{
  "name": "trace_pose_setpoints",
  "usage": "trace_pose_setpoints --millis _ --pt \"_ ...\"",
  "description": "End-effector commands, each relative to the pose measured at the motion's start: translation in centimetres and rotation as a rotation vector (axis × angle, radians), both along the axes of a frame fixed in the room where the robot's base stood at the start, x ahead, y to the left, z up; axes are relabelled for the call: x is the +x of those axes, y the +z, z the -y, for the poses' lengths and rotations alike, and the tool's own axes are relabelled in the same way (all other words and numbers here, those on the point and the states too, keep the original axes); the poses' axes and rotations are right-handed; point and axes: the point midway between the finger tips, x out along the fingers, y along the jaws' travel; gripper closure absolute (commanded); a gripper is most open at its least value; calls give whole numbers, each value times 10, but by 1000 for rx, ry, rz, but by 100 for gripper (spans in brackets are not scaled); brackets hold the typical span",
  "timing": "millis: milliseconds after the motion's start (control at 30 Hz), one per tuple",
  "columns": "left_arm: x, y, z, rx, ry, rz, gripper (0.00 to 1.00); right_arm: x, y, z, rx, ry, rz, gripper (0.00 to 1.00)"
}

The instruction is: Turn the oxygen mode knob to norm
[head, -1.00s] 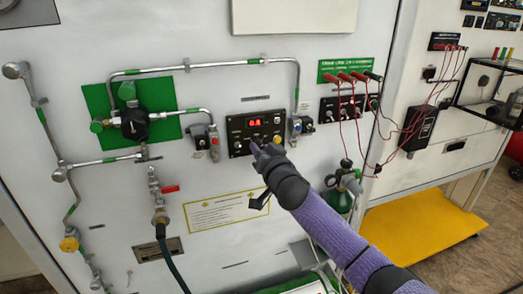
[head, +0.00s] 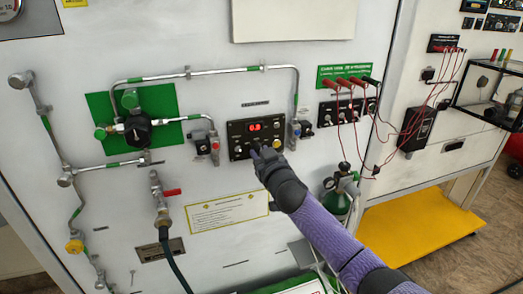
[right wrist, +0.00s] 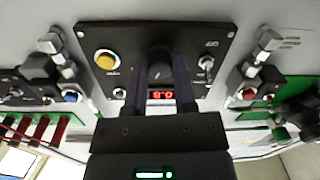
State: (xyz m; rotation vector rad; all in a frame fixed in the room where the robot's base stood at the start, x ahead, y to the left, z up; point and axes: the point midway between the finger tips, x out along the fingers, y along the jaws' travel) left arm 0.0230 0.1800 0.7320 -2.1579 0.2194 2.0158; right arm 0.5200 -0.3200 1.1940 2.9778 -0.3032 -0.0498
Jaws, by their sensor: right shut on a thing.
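The black control panel (head: 236,150) with a lit red display is on the white wall in the head view. It also shows upside down in the right wrist view (right wrist: 98,42). My right gripper (head: 258,153) is at the panel's lower middle. In the right wrist view its two fingers (right wrist: 160,72) are shut around a small dark knob (right wrist: 159,73), one on each side. The fingers hide part of the panel, and the head view hides the knob behind the gripper. I cannot read the labels or the knob's setting. My left gripper is not in view.
A yellow button (right wrist: 106,61) and a small silver switch (right wrist: 206,63) flank the held knob. Pipe valves with a red cap (head: 214,145) and a blue cap (head: 296,130) stand out beside the panel. Red cables (head: 408,130) hang at the right.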

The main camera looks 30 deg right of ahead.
Motion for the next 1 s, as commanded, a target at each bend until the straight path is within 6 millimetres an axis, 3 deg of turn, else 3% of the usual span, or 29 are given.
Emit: trace_pose_setpoints --millis 1000 --pt "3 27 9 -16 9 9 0 0 0 0 -933 1 -226 100"
